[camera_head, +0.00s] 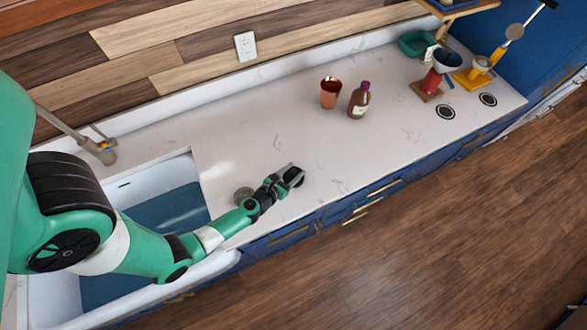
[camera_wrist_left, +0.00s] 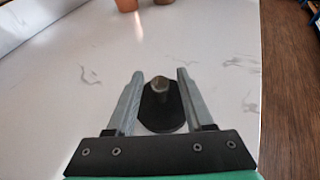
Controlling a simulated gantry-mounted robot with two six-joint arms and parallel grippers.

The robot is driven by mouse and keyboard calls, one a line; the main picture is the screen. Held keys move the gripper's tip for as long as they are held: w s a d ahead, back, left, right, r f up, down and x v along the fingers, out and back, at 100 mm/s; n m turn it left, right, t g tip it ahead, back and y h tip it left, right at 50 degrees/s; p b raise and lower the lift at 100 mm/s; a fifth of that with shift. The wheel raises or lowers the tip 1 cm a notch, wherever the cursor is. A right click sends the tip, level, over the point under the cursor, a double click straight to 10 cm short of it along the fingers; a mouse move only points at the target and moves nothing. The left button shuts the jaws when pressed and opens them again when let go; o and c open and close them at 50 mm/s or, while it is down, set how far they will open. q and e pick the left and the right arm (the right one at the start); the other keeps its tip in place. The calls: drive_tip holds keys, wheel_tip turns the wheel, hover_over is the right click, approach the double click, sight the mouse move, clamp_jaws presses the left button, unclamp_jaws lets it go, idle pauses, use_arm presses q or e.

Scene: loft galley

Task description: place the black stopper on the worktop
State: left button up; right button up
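The black stopper (camera_wrist_left: 160,110), with a grey knob on top, is between the two fingers of my left gripper (camera_wrist_left: 160,80) in the left wrist view. The fingers stand apart with a narrow gap beside the stopper, and do not look closed on it. The stopper appears to stand upright on the white worktop (camera_wrist_left: 70,100). In the head view my left gripper (camera_head: 291,174) is low over the worktop (camera_head: 240,150), near its front edge. The stopper (camera_head: 297,178) shows there as a dark shape at the fingertips, partly hidden. My right gripper is not in view.
A copper cup (camera_head: 330,93) and a brown bottle (camera_head: 359,101) stand farther back. A green bin (camera_head: 415,44) and coffee gear are far right. Mid-worktop is clear.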

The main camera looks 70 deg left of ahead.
use_arm(q)
drive_tip(key=shift+r, duration=0.15)
drive_tip(key=shift+s+d+r, duration=0.1)
drive_tip(key=shift+s+r, duration=0.05)
drive_tip(key=p+v, duration=0.1)
drive_tip(key=v, duration=1)
drive_tip(key=shift+s+p, duration=0.2)
drive_tip(key=shift+p, duration=0.15)
drive_tip(key=shift+d+r, duration=0.1)
